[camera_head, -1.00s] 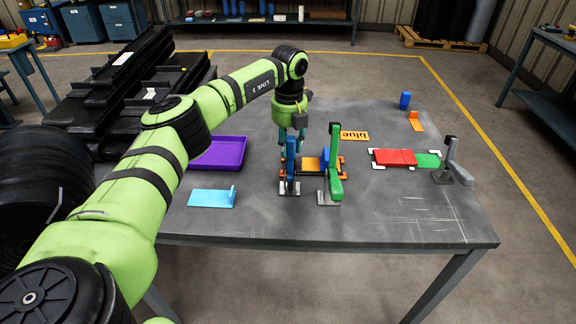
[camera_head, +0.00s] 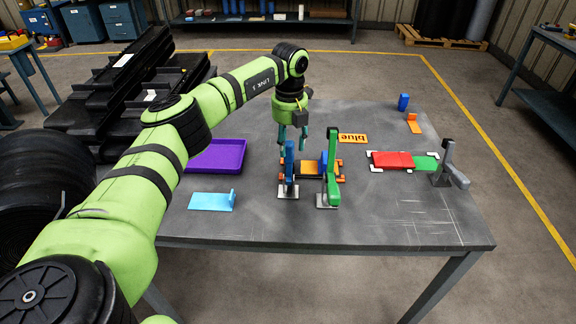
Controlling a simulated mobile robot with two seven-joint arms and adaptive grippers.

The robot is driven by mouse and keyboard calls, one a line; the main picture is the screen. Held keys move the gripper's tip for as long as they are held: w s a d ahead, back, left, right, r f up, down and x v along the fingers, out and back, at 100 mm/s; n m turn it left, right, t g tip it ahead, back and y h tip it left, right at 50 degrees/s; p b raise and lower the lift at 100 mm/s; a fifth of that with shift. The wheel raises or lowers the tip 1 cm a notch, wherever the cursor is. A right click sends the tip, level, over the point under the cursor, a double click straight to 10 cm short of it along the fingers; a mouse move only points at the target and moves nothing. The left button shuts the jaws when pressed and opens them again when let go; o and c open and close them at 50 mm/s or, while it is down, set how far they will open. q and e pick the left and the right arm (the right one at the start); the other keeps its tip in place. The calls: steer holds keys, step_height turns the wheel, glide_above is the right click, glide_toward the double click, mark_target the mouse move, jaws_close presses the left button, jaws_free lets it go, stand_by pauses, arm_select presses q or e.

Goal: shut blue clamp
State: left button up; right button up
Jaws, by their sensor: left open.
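The blue clamp (camera_head: 289,166) stands at the left front of a small fixture on the table, on a light grey base plate. Its blue arm points upright. My left gripper (camera_head: 293,142) hangs down from the arm just above and behind the blue clamp's top, with its teal fingers apart and nothing seen between them. I cannot tell whether a finger touches the clamp. A green clamp (camera_head: 332,175) stands to the right, also with an upright part. Between them lies an orange piece (camera_head: 307,168) with a blue block (camera_head: 323,160). My right gripper is not in view.
A purple tray (camera_head: 219,156) and a light blue bracket (camera_head: 212,201) lie to the left. The table's (camera_head: 390,220) front right is clear.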

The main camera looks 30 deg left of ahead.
arm_select(q)
steer(key=shift+r+p, duration=1.75)
steer(key=shift+r, duration=0.6)
steer(key=shift+f, duration=0.1)
